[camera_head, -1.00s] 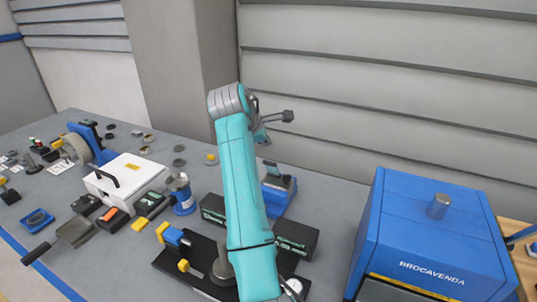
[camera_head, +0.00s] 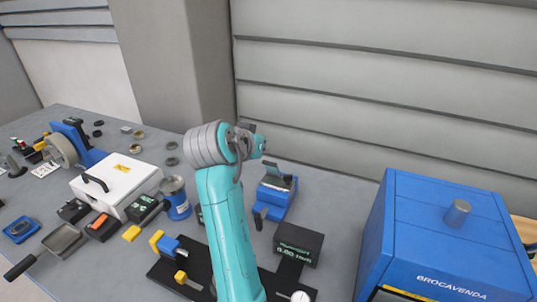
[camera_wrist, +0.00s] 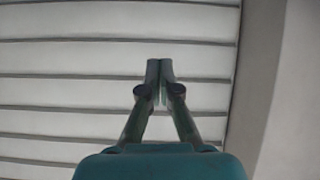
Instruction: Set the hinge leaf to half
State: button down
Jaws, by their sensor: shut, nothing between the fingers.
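My gripper (camera_wrist: 158,68) is shut and empty in the wrist view, with the grey slatted wall behind it. In the head view, my arm's wrist is raised over the bench, and the fingers are mostly hidden behind it. I cannot tell for sure which part is the hinge leaf. A small blue fixture (camera_head: 276,197) with a dark tilted plate on top stands behind and right of my arm, and may carry it. My gripper does not visibly touch it. The wrist view shows none of the bench.
A large blue box (camera_head: 450,235) stands at right. A black base (camera_head: 172,270) with blue and yellow blocks and a dark display box (camera_head: 298,243) lie around my arm. A white case (camera_head: 115,187), a blue can (camera_head: 176,198) and several small items fill the left.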

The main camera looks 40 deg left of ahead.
aim_at(269, 163)
jog(key=shift+m, duration=0.5)
jog(key=x, duration=0.9)
jog(key=shift+w, duration=0.2)
jog(key=shift+w+a+f, duration=0.1)
jog(key=shift+f, duration=0.25)
jog(key=shift+s+d+f, duration=0.2)
jog(key=shift+s+f, duration=0.35)
jog(key=shift+s, duration=0.15)
jog(key=shift+s+d+f, duration=0.2)
jog(key=shift+s+f, duration=0.35)
jog(key=shift+s, duration=0.15)
jog(key=shift+s+d+f, duration=0.2)
jog(key=shift+s+f, duration=0.4)
jog(key=shift+s, duration=0.3)
jog(key=shift+w, duration=0.1)
